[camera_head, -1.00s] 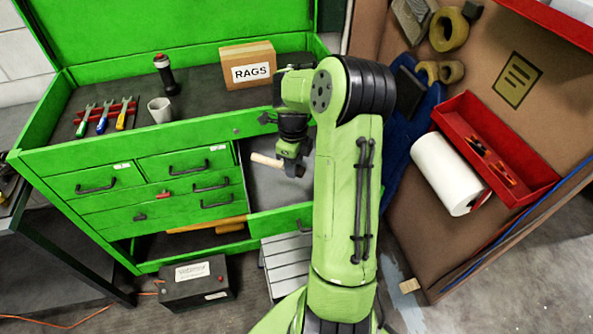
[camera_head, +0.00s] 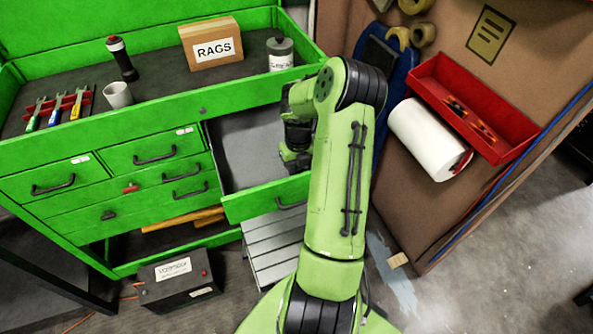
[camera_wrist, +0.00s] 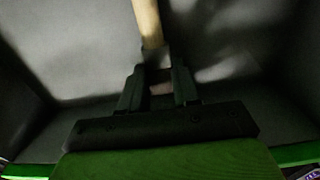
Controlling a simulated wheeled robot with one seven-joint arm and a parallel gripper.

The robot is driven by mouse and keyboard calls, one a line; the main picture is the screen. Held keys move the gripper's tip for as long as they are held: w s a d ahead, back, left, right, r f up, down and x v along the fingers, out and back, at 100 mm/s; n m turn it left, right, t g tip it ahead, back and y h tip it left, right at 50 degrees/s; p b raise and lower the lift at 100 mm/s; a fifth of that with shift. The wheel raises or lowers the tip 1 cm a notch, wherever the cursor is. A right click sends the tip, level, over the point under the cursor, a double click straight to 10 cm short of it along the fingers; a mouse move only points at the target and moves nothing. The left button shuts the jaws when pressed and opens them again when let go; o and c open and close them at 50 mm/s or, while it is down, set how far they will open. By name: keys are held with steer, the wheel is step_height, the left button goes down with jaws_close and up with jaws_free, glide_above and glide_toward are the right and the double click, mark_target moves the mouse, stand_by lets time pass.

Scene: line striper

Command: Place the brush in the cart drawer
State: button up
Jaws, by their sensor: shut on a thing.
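The cart drawer (camera_head: 262,202) is pulled out from the right part of the green cart, with a grey interior. My gripper (camera_head: 292,165) is down at the drawer's opening, partly hidden by my arm. In the wrist view my gripper (camera_wrist: 158,80) is shut on the brush, whose pale wooden handle (camera_wrist: 148,22) runs away from the fingers. Grey drawer walls and floor (camera_wrist: 90,45) surround it. The brush's bristles are not visible, and the brush is hidden in the head view. I cannot tell whether it touches the drawer floor.
The cart top holds a RAGS box (camera_head: 211,45), a grey container (camera_head: 280,53), a cup (camera_head: 117,94), a black flashlight-like item (camera_head: 122,60) and several tools. Grey steps (camera_head: 272,245) stand below the drawer. A brown panel with a red tray (camera_head: 470,105) and paper roll (camera_head: 428,138) is at right.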

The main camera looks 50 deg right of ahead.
steer(key=shift+f, duration=0.55)
steer(key=shift+f, duration=0.1)
steer(key=o, duration=1)
steer(key=shift+o, duration=0.2)
